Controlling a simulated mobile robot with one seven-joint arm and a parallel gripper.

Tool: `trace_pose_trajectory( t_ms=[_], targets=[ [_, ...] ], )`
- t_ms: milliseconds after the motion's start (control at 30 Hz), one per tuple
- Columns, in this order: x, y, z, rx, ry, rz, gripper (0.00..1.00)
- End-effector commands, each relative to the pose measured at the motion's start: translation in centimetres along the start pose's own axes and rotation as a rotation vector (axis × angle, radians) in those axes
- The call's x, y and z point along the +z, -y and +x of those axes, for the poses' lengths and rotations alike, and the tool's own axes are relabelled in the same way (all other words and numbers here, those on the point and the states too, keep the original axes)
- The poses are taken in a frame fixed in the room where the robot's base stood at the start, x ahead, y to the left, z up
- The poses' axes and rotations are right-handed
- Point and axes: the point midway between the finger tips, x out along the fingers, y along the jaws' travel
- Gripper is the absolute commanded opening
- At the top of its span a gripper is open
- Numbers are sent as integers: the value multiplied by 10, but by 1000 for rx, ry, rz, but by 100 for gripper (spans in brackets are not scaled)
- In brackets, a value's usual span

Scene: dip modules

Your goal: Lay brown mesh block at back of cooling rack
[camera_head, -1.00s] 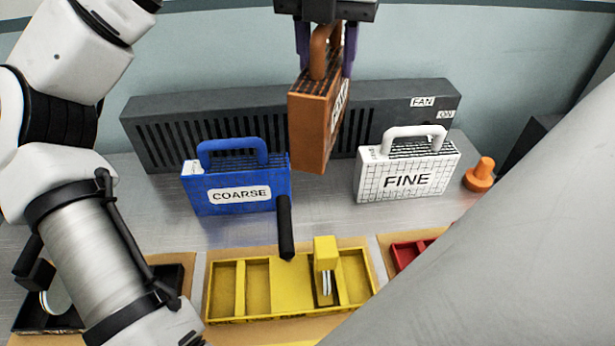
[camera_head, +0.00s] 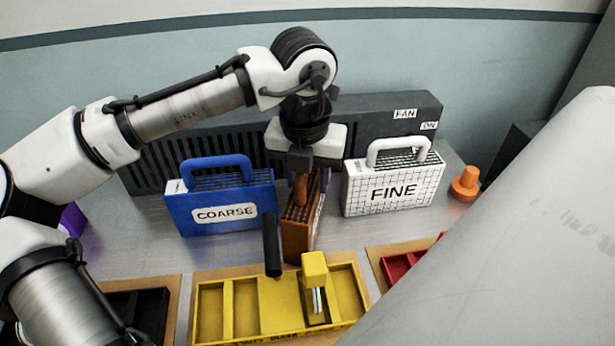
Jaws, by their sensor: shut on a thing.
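The brown mesh block (camera_head: 297,234) is upright, edge-on between the blue COARSE block and the white FINE block. Its label is turned to the right and mostly unreadable. My gripper (camera_head: 303,182) points down from above and is shut on the block's handle. I cannot tell whether the block's base touches the metal bench. A dark slatted unit (camera_head: 365,122), marked FAN and ON, runs along the back, behind the block. I cannot tell whether this is the cooling rack.
The blue COARSE block (camera_head: 225,212) stands left, the white FINE block (camera_head: 392,190) right. A black post (camera_head: 271,245) is in front. A yellow tray (camera_head: 240,335) lies at the front, part of a red one (camera_head: 398,265) to its right. An orange knob (camera_head: 465,184) is far right.

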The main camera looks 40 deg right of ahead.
Motion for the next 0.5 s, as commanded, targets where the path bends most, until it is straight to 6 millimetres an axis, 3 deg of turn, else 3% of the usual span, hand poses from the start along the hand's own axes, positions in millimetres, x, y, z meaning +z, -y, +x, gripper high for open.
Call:
trace_pose_trajectory(
  t_ms=[467, 500],
  targets=[
    [-1, 0, 10, 0, 1, 0, 0],
    [-1, 0, 9, 1, 1, 0, 46]
  ],
)
